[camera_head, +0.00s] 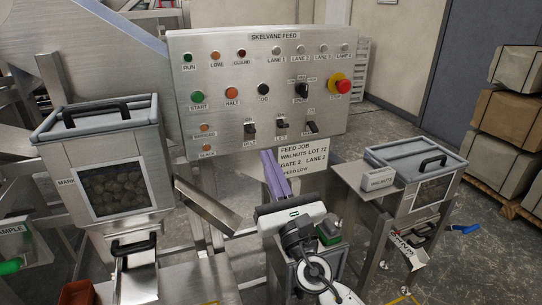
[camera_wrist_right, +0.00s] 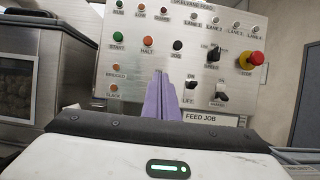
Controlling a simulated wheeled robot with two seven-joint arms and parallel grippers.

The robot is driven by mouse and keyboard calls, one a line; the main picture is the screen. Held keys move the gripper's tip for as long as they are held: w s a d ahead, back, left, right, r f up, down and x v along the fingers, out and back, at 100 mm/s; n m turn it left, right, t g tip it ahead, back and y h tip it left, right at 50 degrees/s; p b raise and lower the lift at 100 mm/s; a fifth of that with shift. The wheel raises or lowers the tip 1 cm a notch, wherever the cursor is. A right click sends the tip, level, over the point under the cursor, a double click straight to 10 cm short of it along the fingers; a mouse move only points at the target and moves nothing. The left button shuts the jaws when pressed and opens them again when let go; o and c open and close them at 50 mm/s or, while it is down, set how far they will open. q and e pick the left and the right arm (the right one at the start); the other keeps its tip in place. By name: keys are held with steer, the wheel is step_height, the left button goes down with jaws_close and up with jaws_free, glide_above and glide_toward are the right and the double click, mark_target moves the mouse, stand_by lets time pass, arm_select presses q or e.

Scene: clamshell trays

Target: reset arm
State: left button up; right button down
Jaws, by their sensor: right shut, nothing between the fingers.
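My right gripper (camera_head: 269,156) has purple fingers and a white body. Its fingers are shut together and empty, pointing up and away toward the lower part of the control panel (camera_head: 215,75). In the right wrist view, the right gripper (camera_wrist_right: 161,76) shows its fingers side by side in front of the control panel (camera_wrist_right: 135,60), below the black JOG button. I cannot tell whether they touch it; they appear apart. In the head view the gripper is just left of the feed job card (camera_head: 304,158). My left gripper is not in view.
A hopper with walnuts (camera_head: 98,128) stands at left, with a metal chute (camera_head: 208,207) beside it. A second lidded hopper (camera_head: 408,160) stands at right. A red emergency stop (camera_head: 339,85) is on the panel's right. Boxes (camera_head: 515,118) are stacked on a pallet at far right.

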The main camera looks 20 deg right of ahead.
steer(key=shift+s, duration=0.1)
stand_by(0.4)
steer(key=s+f+m+g, duration=0.45)
steer(key=f+m, duration=0.35)
steer(key=f, duration=0.4)
steer(key=s+f+m+g, duration=0.3)
steer(key=s+f+m, duration=0.2)
steer(key=f+m, duration=0.6)
steer(key=s+a+f+m+g+y, duration=0.1)
steer(key=s+a+f+m+g, duration=0.1)
steer(key=s+f+m, duration=0.5)
steer(key=s+a+f+m+g+y, duration=0.2)
steer(key=s+f+m+g, duration=0.3)
steer(key=s+f, duration=0.5)
steer(key=s+a+m, duration=0.1)
steer(key=s+m, duration=0.1)
steer(key=s, duration=0.1)
steer(key=shift+s+f+m+y, duration=0.2)
steer(key=shift+m+y, duration=0.1)
